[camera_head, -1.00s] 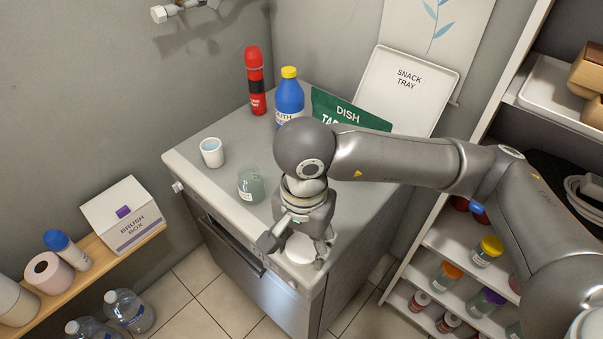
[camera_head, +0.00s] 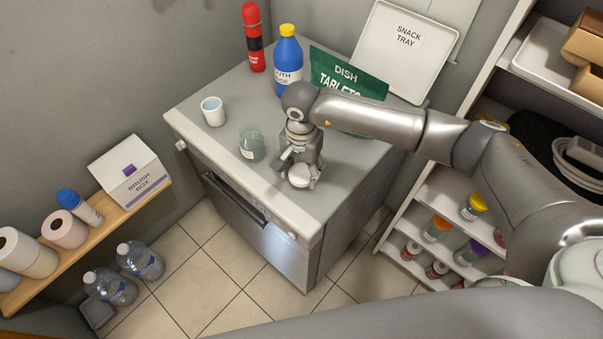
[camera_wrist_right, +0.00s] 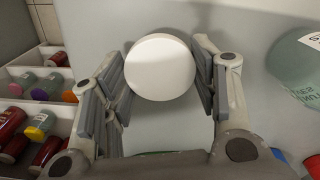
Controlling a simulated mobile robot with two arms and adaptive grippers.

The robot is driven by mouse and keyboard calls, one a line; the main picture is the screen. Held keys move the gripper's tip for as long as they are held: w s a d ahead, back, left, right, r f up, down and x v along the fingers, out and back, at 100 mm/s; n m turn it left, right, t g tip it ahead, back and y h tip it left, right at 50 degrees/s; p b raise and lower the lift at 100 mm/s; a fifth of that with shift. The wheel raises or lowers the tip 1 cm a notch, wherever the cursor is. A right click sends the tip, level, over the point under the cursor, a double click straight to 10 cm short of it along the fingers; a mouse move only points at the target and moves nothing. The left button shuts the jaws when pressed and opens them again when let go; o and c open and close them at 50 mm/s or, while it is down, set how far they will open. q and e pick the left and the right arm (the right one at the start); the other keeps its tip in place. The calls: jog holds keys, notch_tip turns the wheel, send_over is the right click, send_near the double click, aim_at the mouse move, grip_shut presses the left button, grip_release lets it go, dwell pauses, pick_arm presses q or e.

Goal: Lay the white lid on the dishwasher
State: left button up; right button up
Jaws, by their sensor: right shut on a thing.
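The white lid (camera_head: 300,174) is a small round disc between the fingers of my right gripper (camera_head: 299,180). In the right wrist view the lid (camera_wrist_right: 160,68) sits between the two finger pads of the gripper (camera_wrist_right: 160,85), its round face showing. The gripper is shut on it, over the grey top of the dishwasher (camera_head: 345,182). I cannot tell whether the lid touches that top. My left gripper is not in view.
A glass jar (camera_head: 252,144) stands just left of the gripper, with a white cup (camera_head: 213,111) beyond. A blue bottle (camera_head: 288,65), red bottle (camera_head: 253,40), green pouch (camera_head: 345,78) and snack tray (camera_head: 400,55) stand behind. The front right top is clear.

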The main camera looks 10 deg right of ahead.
aim_at(302, 174)
notch_tip(302, 174, down, 2)
jog(key=shift+s+p, duration=0.1)
jog(key=shift+p, duration=0.45)
jog(key=shift+f, duration=0.3)
jog(key=shift+f, duration=0.1)
jog(key=shift+f, duration=0.1)
jog(key=o, duration=1.1)
